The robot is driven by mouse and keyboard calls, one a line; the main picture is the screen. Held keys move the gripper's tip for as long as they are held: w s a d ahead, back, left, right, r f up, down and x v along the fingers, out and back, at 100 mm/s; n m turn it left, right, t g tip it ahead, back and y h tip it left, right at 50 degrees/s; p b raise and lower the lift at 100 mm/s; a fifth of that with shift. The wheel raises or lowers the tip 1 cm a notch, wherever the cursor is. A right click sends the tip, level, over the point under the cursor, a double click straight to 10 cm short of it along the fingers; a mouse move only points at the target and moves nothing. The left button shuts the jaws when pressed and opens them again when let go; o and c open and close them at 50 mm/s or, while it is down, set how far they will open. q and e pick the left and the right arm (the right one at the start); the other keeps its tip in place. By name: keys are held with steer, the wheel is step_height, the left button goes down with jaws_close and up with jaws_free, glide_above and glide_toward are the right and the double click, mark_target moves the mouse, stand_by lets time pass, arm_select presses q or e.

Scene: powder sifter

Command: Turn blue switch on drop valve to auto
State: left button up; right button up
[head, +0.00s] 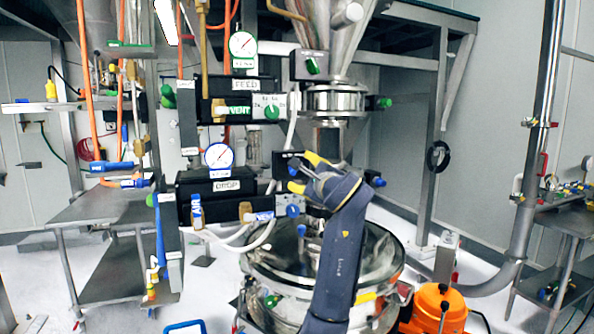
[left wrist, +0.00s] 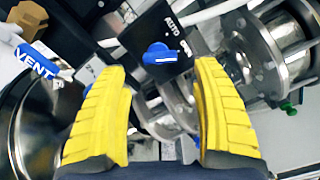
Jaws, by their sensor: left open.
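The blue switch (left wrist: 160,55) sits on a dark plate in the left wrist view. A white AUTO label is above its right side, and a second, hard-to-read label is to its right. The blue switch (head: 293,171) also shows small on a black box in the head view. My left gripper (head: 307,173) is open, with yellow fingertips close in front of the switch. In the left wrist view the switch shows between and just beyond the fingers, and no contact is visible. The right gripper is not in view.
A black DROP panel (head: 217,188) with a gauge is to the left, below the FEED panel (head: 243,84). Another blue knob (head: 292,211) is on a white plate beneath. A round steel vessel (head: 275,265) stands below. Steel pipe fittings (left wrist: 270,50) are right of the switch.

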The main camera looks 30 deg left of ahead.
arm_select(q)
steer(key=shift+x, duration=2.95)
jaws_close()
